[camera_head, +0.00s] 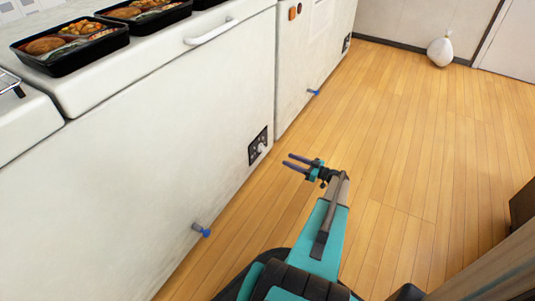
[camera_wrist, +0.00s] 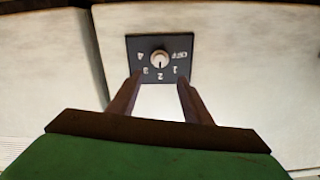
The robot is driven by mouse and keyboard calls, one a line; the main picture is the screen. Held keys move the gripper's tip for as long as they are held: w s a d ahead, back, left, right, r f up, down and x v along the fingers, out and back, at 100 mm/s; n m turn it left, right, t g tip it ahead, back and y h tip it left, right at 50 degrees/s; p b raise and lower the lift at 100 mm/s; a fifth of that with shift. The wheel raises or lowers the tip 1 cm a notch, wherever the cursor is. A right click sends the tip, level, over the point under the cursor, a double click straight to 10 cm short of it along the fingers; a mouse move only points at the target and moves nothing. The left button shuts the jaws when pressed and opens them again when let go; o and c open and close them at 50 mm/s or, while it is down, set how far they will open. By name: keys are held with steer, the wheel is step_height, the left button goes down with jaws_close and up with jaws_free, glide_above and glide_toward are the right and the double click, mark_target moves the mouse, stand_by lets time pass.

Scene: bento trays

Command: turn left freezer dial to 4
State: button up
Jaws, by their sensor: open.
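The left freezer (camera_head: 140,160) is a long white chest with a black dial panel (camera_head: 252,155) low at the right end of its front. In the wrist view the panel (camera_wrist: 134,46) appears upside down, with OFF, 1, 2, 3 and 4 around a pale round knob (camera_wrist: 160,59). A dark mark on the knob seems to point down towards the 2. My gripper (camera_head: 288,161) is open and empty, a little to the right of the panel and apart from it. In the wrist view its two fingers (camera_wrist: 159,80) point at the panel, one on each side of the knob's line.
A second white freezer (camera_head: 295,60) stands beyond, with its own dark panel (camera_head: 346,42). Blue-tipped drain pegs (camera_head: 203,231) (camera_head: 314,92) stick out low from the fronts. Bento trays (camera_head: 75,62) sit on the left freezer's lid. The wooden floor is mostly clear; a white bag (camera_head: 440,52) lies far off.

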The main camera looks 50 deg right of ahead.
mark_target(264, 150)
steer(key=b+x, duration=0.3)
steer(key=x, duration=0.8)
steer(key=shift+w, duration=0.1)
steer(key=shift+b+x, duration=0.35)
steer(key=shift+x, duration=0.55)
steer(key=shift+c, duration=0.6)
steer(key=c, duration=1)
steer(key=shift+o, duration=0.3)
steer(key=shift+a, duration=0.5)
steer(key=shift+d, duration=0.25)
